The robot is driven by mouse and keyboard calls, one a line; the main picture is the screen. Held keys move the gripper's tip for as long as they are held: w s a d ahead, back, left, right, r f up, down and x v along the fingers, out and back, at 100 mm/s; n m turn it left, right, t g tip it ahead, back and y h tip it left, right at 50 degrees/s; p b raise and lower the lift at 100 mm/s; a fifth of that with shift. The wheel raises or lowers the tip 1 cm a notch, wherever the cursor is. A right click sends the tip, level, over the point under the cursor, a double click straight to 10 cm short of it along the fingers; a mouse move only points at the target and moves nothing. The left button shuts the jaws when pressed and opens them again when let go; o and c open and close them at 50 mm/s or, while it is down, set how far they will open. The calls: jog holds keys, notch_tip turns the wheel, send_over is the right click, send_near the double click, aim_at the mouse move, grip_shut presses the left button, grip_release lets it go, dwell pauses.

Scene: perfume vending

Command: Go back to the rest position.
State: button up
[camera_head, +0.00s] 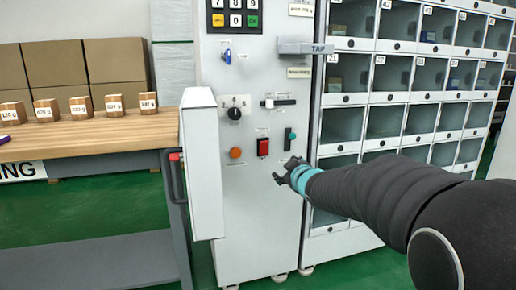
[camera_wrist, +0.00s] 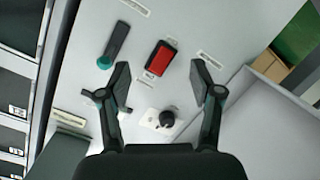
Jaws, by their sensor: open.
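My gripper (camera_head: 290,171) is at the front of the grey control panel (camera_head: 262,215), just right of and below the red rocker switch (camera_head: 263,147). In the wrist view my gripper (camera_wrist: 161,78) is open with nothing between its fingers. The red switch (camera_wrist: 161,60) shows beyond and between the fingertips. A dark lever switch with a teal part (camera_head: 290,139) sits just above my gripper; it also shows in the wrist view (camera_wrist: 115,45). A black knob (camera_wrist: 167,118) shows between the fingers lower down. I cannot tell the exact gap to the panel.
An open panel door (camera_head: 203,165) sticks out at the left of the cabinet. A wooden table (camera_head: 90,137) with small labelled boxes (camera_head: 80,107) stands farther left. A rack of glass-fronted compartments (camera_head: 384,120) stands right, behind my arm. A TAP reader (camera_head: 305,48) juts out above. Green floor shows below.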

jog(key=s+d+f+m+g+h+p, duration=0.1)
jog(key=s+d+f+m+g+h, duration=0.25)
jog(key=s, duration=0.55)
jog(key=s+d+f+m+g+h+p, duration=0.25)
jog(key=s+d+f+g, duration=0.2)
jog(key=s, duration=0.55)
jog(key=s+r+m+y+p, duration=0.1)
jog(key=s+r+m+p, duration=0.1)
jog(key=s, duration=0.9)
jog(key=s+r+m+g+y+p, duration=0.1)
jog(key=s+r+p, duration=0.2)
jog(key=s, duration=0.8)
jog(key=shift+s+a+r+m, duration=0.2)
jog(key=shift+a+r+m, duration=0.25)
jog(key=shift+r, duration=0.1)
